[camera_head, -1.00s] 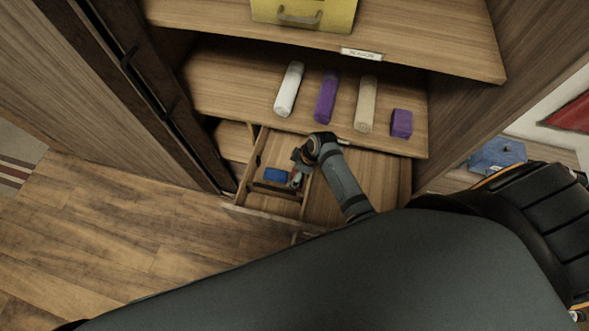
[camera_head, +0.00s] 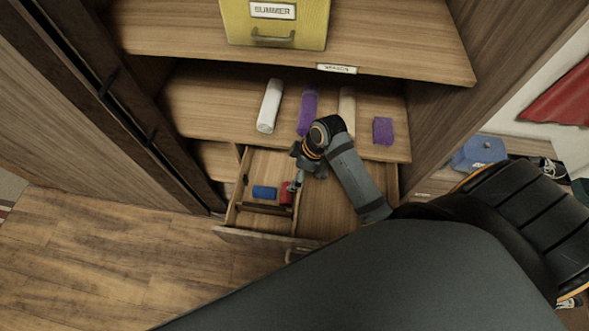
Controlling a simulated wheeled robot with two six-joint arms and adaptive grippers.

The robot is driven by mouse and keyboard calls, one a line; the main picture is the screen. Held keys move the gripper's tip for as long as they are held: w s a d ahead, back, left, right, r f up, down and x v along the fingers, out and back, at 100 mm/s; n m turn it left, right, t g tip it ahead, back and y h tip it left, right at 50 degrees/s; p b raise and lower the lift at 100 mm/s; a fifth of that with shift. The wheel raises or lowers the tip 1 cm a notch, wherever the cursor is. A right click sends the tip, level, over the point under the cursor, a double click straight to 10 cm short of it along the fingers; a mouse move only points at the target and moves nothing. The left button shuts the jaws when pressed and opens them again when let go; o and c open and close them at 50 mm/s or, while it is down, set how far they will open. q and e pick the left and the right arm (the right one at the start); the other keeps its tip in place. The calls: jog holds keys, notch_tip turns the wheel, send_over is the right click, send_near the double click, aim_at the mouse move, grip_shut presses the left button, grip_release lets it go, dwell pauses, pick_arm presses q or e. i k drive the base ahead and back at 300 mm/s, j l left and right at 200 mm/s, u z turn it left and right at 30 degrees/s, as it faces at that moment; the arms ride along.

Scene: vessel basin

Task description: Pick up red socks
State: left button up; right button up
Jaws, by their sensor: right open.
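The red socks (camera_head: 285,195) are a small red bundle in the left compartment of the open drawer (camera_head: 257,222), beside the blue rolled item (camera_head: 264,192). My right gripper (camera_head: 297,184) is open, just above and to the right of the red bundle, and partly covers it. I cannot tell whether the fingers touch it. My left gripper is out of view.
A shelf above the drawer holds a white roll (camera_head: 269,106), a purple roll (camera_head: 307,110), a beige roll (camera_head: 347,105) and a small purple bundle (camera_head: 382,130). A yellow box (camera_head: 275,22) stands higher. The drawer's right compartment looks empty where visible.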

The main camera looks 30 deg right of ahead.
aim_at(286, 197)
jog(key=k, duration=1.5)
